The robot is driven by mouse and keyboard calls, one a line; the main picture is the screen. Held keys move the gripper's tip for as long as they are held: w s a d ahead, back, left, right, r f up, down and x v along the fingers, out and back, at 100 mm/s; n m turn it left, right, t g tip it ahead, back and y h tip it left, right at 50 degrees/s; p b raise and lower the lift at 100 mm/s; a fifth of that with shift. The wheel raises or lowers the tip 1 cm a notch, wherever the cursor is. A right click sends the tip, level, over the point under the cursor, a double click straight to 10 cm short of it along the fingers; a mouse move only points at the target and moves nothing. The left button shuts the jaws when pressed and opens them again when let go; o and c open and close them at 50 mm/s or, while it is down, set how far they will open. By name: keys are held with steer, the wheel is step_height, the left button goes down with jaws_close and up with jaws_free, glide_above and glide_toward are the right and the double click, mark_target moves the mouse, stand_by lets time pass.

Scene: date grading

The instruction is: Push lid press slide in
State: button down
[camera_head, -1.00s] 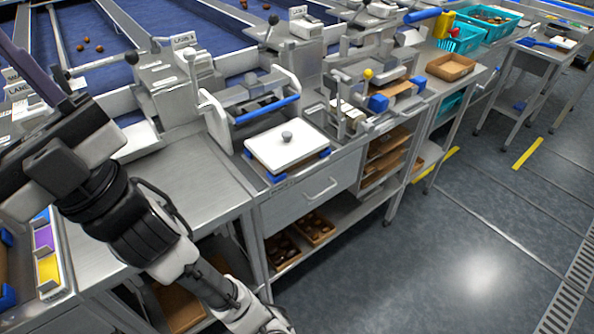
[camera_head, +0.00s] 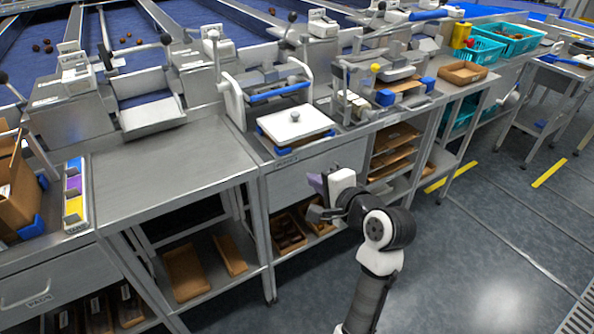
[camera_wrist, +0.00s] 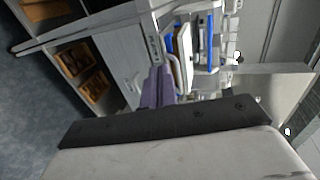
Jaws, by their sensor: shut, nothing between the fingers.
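The lid press (camera_head: 234,104) stands on the middle bench, with white side arms and a blue bar (camera_head: 278,93) across it. Its slide, a white plate (camera_head: 275,124) with a grey knob and blue corner pieces, sits out in front of the frame at the bench's front edge. My gripper (camera_head: 312,183) has purple fingers and is shut and empty. It is in front of the bench, below and right of the plate in the picture, apart from it. In the wrist view the purple fingers (camera_wrist: 158,88) show close together, with the press's blue bar (camera_wrist: 185,42) beyond.
A grey drawer front (camera_head: 288,178) is under the plate, with shelves of brown trays below. Right of the press stands another fixture with a yellow knob (camera_head: 375,68). The bench top (camera_head: 165,160) to the left is bare. The floor in front is open.

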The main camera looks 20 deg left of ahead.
mark_target(280, 155)
steer(key=x, duration=0.4)
steer(key=p+x, duration=0.1)
steer(key=x, duration=0.4)
steer(key=r+p+x, duration=0.1)
steer(key=x, duration=0.3)
steer(key=shift+w+a+f, duration=0.15)
steer(key=shift+w+a, duration=0.15)
steer(key=shift+a, duration=0.15)
